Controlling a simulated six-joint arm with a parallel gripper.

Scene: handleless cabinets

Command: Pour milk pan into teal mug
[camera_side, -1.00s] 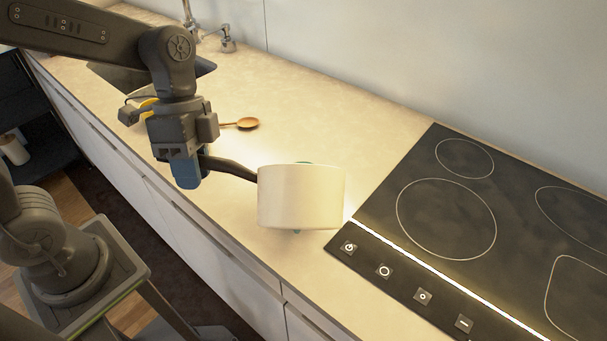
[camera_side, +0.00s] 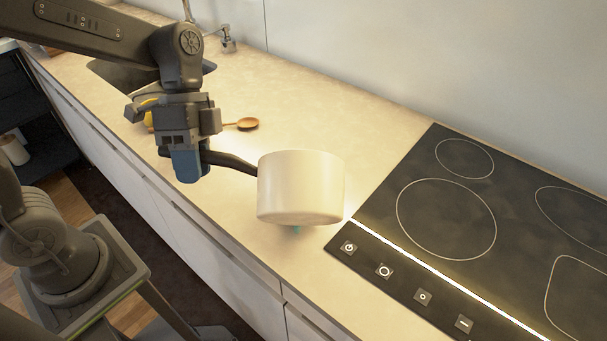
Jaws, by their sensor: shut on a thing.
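The milk pan (camera_side: 300,188) is cream-white with a dark handle (camera_side: 230,161). It is held above the counter, left of the hob, and only its outer side shows; its inside is hidden. My gripper (camera_side: 200,162) is shut on the pan's handle. The teal mug (camera_side: 296,230) is almost wholly hidden behind the pan, with only a small teal bit showing under the pan's lower edge. I cannot tell how far apart the pan and mug are.
The black hob (camera_side: 470,220) lies to the right. A wooden spoon (camera_side: 246,124) and a yellow object (camera_side: 148,118) lie behind my gripper. The counter (camera_side: 340,110) behind the pan is clear.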

